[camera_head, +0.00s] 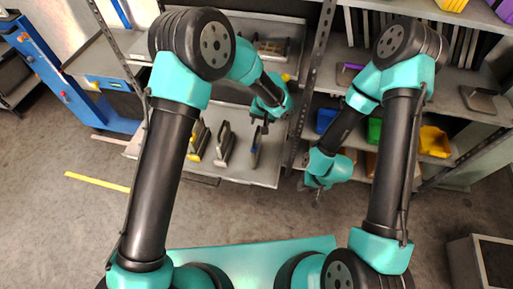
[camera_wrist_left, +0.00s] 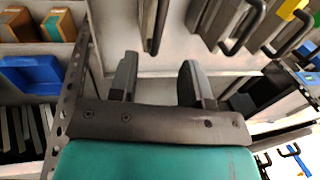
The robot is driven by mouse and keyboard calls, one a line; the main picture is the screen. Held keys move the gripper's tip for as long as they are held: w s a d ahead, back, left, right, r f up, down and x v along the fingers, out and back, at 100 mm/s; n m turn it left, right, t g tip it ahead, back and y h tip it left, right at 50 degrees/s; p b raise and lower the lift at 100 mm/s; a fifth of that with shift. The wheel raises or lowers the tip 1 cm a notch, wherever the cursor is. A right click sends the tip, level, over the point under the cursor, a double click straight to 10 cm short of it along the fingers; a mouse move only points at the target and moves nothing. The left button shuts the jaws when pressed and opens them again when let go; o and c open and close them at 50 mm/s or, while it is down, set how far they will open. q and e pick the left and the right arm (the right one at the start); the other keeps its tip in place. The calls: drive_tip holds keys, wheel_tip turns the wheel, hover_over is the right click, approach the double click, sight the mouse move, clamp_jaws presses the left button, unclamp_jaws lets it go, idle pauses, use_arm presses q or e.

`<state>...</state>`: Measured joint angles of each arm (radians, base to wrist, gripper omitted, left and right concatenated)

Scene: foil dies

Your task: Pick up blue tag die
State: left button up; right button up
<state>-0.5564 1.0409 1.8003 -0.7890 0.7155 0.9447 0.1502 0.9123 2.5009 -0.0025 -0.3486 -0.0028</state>
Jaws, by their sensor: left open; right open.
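The blue tag die (camera_head: 256,148) stands on the lower shelf in the head view, the rightmost of a row of upright dies. My left gripper (camera_head: 264,122) is just above it in that view, open and apart from it. In the left wrist view the two fingers (camera_wrist_left: 157,82) are spread with nothing between them. A grey upright die (camera_wrist_left: 150,20) stands beyond them there; no blue tag can be made out on it. My right gripper (camera_head: 318,191) hangs in front of the right-hand shelves, open and empty.
A grey die (camera_head: 223,146) and a yellow-marked die (camera_head: 197,141) stand left of the blue one. A perforated rack post (camera_head: 309,85) divides the shelves. Blue (camera_head: 325,120) and yellow (camera_head: 434,141) bins sit on the right. An upper shelf (camera_head: 280,27) overhangs the dies.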

sight(257, 132)
use_arm(q)
drive_tip(key=shift+w+a+f, duration=0.1)
drive_tip(key=shift+a+f, duration=0.1)
drive_tip(key=shift+f, duration=0.8)
drive_tip(key=shift+a+f, duration=0.15)
drive_tip(key=shift+f, duration=0.85)
drive_tip(key=shift+w+a+f, duration=0.15)
drive_tip(key=shift+a+f, duration=0.05)
drive_tip(key=shift+f, duration=1.1)
drive_tip(key=shift+w+a+f, duration=0.1)
drive_tip(key=shift+a+f, duration=0.1)
drive_tip(key=shift+f, duration=1.05)
drive_tip(key=shift+c, duration=0.2)
clamp_jaws()
